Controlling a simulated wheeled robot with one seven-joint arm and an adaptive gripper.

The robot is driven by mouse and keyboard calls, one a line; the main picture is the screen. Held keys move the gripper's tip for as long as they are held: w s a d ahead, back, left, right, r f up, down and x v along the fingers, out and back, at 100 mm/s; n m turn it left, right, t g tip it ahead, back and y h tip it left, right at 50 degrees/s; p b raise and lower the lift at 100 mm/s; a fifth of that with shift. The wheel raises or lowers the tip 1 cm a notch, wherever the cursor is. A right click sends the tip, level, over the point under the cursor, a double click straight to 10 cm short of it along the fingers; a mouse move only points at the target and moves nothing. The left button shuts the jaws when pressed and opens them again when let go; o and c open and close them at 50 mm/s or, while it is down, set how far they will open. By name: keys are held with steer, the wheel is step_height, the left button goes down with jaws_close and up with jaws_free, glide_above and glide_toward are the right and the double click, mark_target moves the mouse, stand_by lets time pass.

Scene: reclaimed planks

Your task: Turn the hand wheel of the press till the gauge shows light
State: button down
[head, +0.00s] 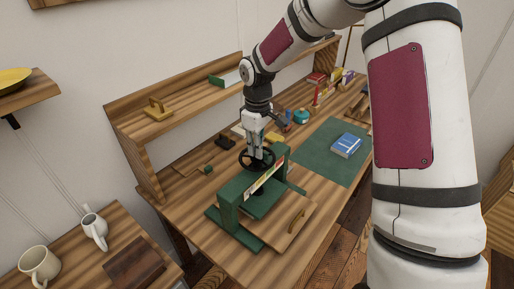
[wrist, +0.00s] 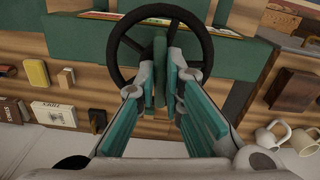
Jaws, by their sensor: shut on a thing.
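The green press (head: 232,206) stands on the wooden bench with a board beneath it. Its black hand wheel (head: 243,161) sits on top; in the wrist view the wheel (wrist: 116,48) shows its round rim and spokes. My gripper (head: 257,151) points down onto the wheel from above. The gauge (head: 265,177) is a coloured strip along the press's top beam, partly hidden by the wheel. Its reading is too small to tell.
A blue book (head: 346,145) lies on a green mat (head: 319,146) right of the press. A wooden shelf (head: 190,97) runs along the back of the bench. Small items lie behind the press. Two mugs (head: 94,229) stand on a separate surface at the lower left.

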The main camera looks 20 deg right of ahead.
steer(key=shift+m, duration=1.3)
steer(key=c, duration=1.7)
jaws_free()
steer(key=shift+r, duration=0.1)
step_height(320, 180, up, 12)
